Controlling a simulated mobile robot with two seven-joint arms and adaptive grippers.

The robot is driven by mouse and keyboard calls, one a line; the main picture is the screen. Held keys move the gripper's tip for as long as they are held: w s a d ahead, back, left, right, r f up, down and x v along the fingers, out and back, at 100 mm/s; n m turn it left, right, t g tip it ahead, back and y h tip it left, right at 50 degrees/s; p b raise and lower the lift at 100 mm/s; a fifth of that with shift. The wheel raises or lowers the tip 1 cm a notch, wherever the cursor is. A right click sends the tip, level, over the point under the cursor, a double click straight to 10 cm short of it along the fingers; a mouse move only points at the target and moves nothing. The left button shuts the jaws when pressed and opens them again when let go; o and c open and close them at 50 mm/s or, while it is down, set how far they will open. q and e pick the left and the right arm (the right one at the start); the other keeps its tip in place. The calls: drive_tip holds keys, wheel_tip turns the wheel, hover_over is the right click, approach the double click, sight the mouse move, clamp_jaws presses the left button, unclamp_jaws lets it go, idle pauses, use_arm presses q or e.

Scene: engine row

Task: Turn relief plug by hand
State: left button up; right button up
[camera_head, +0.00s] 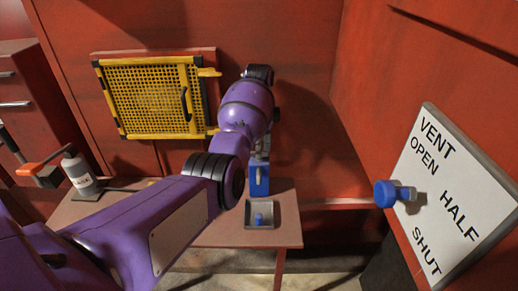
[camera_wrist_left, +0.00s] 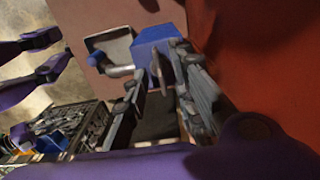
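A blue block-shaped fitting (camera_head: 259,181) stands at the back of the small table, beyond the tray, in the head view. It also shows near the top of the left wrist view (camera_wrist_left: 151,42). A thin grey-brown part (camera_wrist_left: 161,72), perhaps the relief plug's grip, shows in front of it. My left gripper (camera_head: 260,148) points down just above the fitting, partly hidden by my purple wrist. In the left wrist view its two fingers (camera_wrist_left: 161,66) are apart, one on each side of the thin part; contact cannot be told.
A grey tray (camera_head: 249,222) with a small blue-topped piece (camera_head: 259,219) sits on the table. A white vent sign (camera_head: 447,190) with a blue knob (camera_head: 385,194) is at right. A yellow mesh panel (camera_head: 150,97) and a bottle (camera_head: 80,173) are at left. Red walls stand close behind.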

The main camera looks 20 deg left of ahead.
use_arm(q)
drive_tip(key=shift+f, duration=0.3)
clamp_jaws()
